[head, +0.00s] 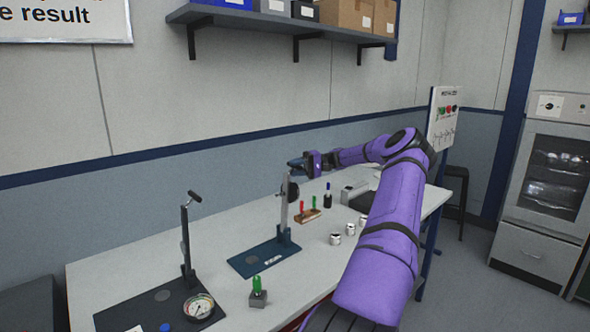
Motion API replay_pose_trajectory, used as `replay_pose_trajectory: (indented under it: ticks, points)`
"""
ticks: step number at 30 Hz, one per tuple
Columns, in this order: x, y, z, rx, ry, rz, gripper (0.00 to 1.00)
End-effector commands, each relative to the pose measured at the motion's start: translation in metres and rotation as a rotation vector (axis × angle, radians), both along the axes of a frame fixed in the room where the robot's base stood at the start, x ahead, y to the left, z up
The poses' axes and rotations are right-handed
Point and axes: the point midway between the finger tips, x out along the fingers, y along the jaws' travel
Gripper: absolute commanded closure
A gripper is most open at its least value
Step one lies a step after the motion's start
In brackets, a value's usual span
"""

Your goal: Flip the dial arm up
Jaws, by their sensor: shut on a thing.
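A grey upright post (284,212) stands on a blue base plate (262,258) near the middle of the bench. The dial arm appears to be at the top of this post, but it is small and partly covered by my gripper. My gripper (297,166) reaches in from the right, level with the post's top, and is shut on what looks like the dial arm. The exact contact and the arm's angle cannot be made out. My purple arm crosses the right half of the head view.
A second stand (187,240) with a tilted top rises from a black plate (125,306) at left; a round gauge (199,307) lies there. A green-topped block (258,292), a wooden holder (308,216) and metal cylinders (336,239) sit nearby. A shelf (270,22) hangs above.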

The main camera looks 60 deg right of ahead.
Motion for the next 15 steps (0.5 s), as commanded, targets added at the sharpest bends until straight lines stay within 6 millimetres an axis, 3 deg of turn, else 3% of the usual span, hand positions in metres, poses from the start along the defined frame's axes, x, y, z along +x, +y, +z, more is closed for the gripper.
replay_pose_trajectory:
  ticks: [5,6,8,15]
  points:
    - [0.0015,-0.0007,0.0026,0.000,-0.004,-0.006,1.00]
    - [0.0014,-0.0007,0.0026,0.000,-0.004,-0.006,0.59]
    - [0.0011,-0.0007,0.0023,0.000,-0.003,-0.005,0.45]
    - [0.0003,-0.0007,0.0010,-0.001,-0.001,-0.004,0.45]
